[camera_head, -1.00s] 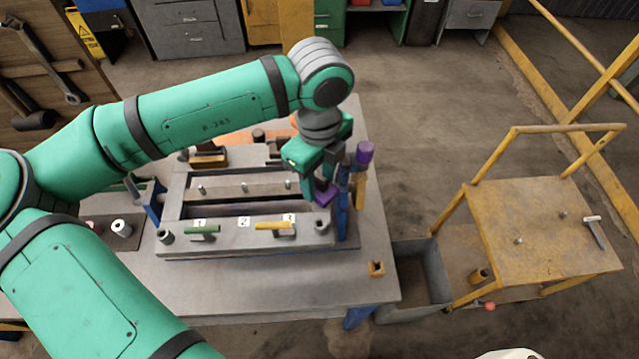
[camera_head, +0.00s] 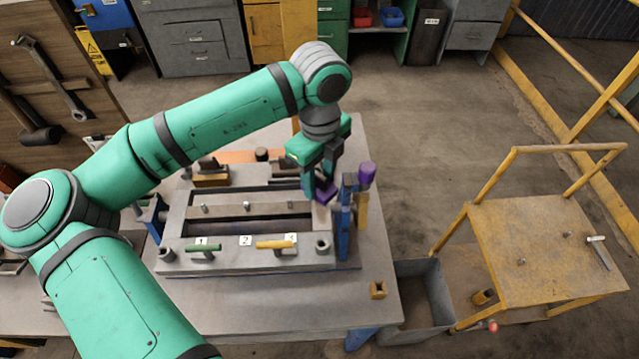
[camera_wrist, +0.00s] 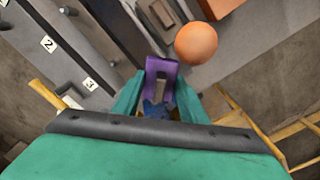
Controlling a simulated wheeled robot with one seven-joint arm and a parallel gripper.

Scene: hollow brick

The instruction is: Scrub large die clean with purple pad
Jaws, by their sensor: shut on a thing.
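My gripper (camera_head: 320,184) is shut on a purple pad (camera_head: 327,193), which shows below the fingers. In the wrist view the pad (camera_wrist: 162,72) sits between the green fingers (camera_wrist: 160,100). My gripper is above the right end of a large grey slotted frame (camera_head: 172,222), beside a blue post (camera_head: 346,215). I cannot tell for sure which part is the large die; a long grey bar (camera_head: 250,208) lies across the frame. Contact between pad and metal cannot be made out.
A purple-topped part (camera_head: 367,173) stands close right of my gripper. Green (camera_head: 203,247) and yellow (camera_head: 272,245) handles lie at the frame's front. An orange ball (camera_wrist: 196,42) shows near the pad. A yellow cart (camera_head: 540,230) stands right, past a grey bin (camera_head: 425,290).

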